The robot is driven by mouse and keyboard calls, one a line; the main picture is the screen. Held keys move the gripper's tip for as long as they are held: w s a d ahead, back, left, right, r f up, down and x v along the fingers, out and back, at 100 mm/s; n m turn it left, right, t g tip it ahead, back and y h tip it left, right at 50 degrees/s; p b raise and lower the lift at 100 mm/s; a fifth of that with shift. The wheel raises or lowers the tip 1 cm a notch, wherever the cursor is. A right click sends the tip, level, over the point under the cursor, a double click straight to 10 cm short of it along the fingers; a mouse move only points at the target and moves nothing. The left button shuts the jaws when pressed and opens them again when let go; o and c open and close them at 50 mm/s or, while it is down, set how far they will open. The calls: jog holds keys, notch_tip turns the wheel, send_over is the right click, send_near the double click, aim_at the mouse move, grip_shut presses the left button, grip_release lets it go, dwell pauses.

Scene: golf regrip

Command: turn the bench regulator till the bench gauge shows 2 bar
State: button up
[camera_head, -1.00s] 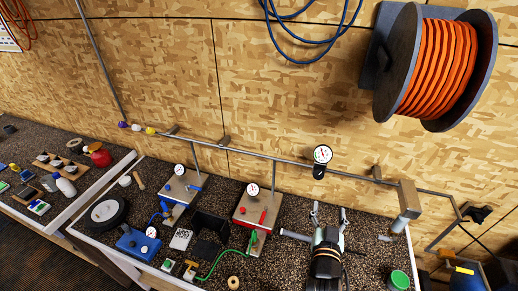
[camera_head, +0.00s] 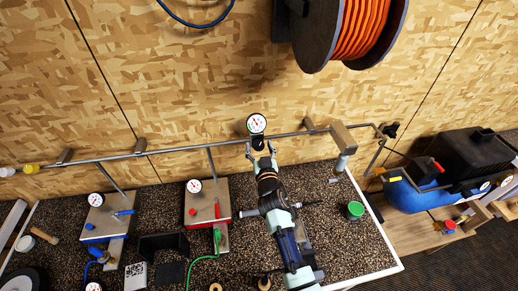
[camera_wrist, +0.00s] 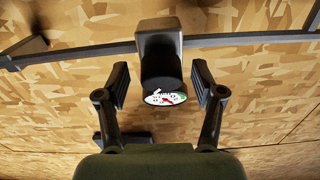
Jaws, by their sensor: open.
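The bench gauge (camera_head: 257,123) is a round white dial with a red needle on the wall pipe. Its face also shows, foreshortened, in the wrist view (camera_wrist: 165,98); I cannot read its value. The bench regulator's black knob (camera_wrist: 160,70) sits under a grey block on the pipe. My gripper (camera_wrist: 161,82) is open, with one finger on each side of the knob and a visible gap on both sides. In the head view my gripper (camera_head: 262,149) is just below the gauge, and the knob is partly hidden there.
The pipe (camera_head: 180,150) runs along the wall above the bench. Two plates with gauges, a blue-handled one (camera_head: 98,222) and a red-edged one (camera_head: 205,208), stand to the left. A green-topped can (camera_head: 355,210) and a blue compressor (camera_head: 415,185) are to the right.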

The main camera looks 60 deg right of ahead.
jog(key=c, duration=1.1)
jog(key=n+p, duration=0.1)
jog(key=p, duration=0.2)
jog(key=shift+r+t, duration=0.3)
jog(key=shift+r, duration=0.05)
jog(key=shift+c, duration=0.2)
jog(key=n+p, duration=0.1)
jog(key=p, duration=0.1)
jog(key=y+p, duration=0.1)
jog(key=p, duration=0.1)
jog(key=shift+r+n+t, duration=0.2)
jog(key=shift+n+t, duration=0.1)
jog(key=shift+n, duration=0.1)
jog(key=n+p, duration=0.1)
jog(key=p, duration=0.2)
jog(key=shift+d+n+t+y+p, duration=0.1)
jog(key=shift+n+t+y+p, duration=0.2)
jog(key=shift+n+y+p, duration=0.1)
jog(key=n+p, duration=0.1)
jog(key=n+y+p, duration=0.1)
jog(key=shift+f+n+t+p, duration=0.3)
jog(key=shift+f+n, duration=0.1)
jog(key=shift+f, duration=0.15)
jog(key=o, duration=1.1)
jog(key=shift+o, duration=0.2)
